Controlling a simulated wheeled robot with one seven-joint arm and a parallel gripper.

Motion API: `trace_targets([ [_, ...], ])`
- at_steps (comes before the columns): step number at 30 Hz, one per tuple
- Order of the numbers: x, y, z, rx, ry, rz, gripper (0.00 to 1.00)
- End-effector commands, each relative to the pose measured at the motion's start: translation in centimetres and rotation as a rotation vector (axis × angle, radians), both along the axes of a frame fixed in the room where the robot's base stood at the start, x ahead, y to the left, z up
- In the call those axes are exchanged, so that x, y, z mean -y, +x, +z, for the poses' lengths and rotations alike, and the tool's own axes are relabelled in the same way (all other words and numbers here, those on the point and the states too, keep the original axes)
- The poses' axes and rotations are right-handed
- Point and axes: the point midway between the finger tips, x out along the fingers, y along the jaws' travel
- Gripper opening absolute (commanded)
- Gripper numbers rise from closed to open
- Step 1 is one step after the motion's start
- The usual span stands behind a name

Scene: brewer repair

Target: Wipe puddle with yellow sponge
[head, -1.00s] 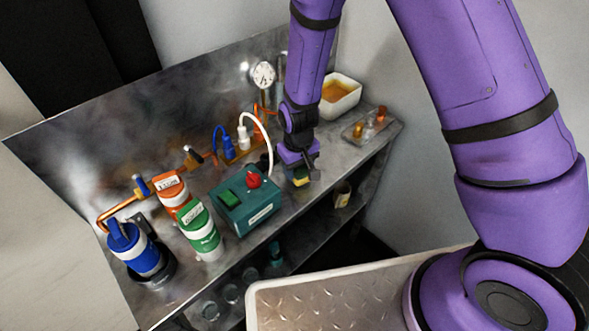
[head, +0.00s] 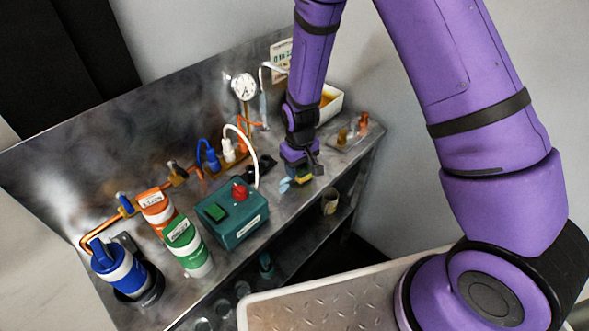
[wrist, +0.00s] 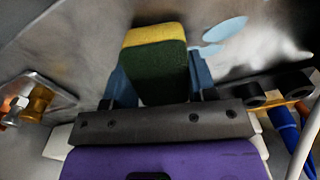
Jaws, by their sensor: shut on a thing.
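My gripper (head: 301,170) is shut on the yellow sponge (head: 304,179), which has a dark green layer. In the wrist view the sponge (wrist: 153,62) sits between the two blue fingers of my gripper (wrist: 155,80). The light blue puddle (head: 284,185) lies on the metal bench just left of the sponge in the head view. In the wrist view the puddle (wrist: 225,29) shows as a larger and a smaller patch right of the sponge. The sponge appears apart from the visible patches. Whether it touches the bench I cannot tell.
A teal box (head: 232,216) with a red knob stands left of my gripper. A white bin (head: 331,104) and a tray of small fittings (head: 350,137) are at the right end. Bottles (head: 185,244) and copper piping (head: 115,218) line the left. The bench's front edge is close.

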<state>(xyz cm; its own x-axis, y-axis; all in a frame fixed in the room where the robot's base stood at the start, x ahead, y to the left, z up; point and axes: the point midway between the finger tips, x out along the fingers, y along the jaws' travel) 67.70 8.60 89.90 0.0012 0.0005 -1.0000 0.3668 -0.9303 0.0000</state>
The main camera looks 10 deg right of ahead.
Motion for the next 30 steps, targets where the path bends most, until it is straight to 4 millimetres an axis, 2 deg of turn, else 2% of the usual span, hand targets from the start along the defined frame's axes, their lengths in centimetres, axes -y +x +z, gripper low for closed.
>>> trace_targets([
  [4,0.8,0.5,-0.1,0.000,0.000,-0.001,0.33],
  [11,0.8,0.6,-0.4,0.001,0.000,0.000,0.33],
  [30,-2.5,-1.7,-0.7,0.000,0.000,0.001,0.33],
])
